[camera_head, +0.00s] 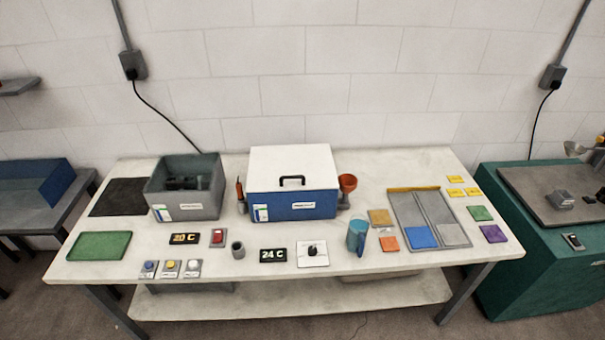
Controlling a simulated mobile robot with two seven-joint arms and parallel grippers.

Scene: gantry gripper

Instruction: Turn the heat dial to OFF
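The dial (312,250) is a small black knob on a white square plate (303,262), near the front edge of the white table, right of centre. The plate's printed marks are too small to read, and I cannot tell which setting the knob points to. Neither of my grippers shows in the head view.
A blue box with a white lid (292,170) stands behind the dial. A blue cup (357,236) stands to its right, and a small grey cup (238,249) is left of the display. A red switch (218,237) and several buttons (171,268) lie further left.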

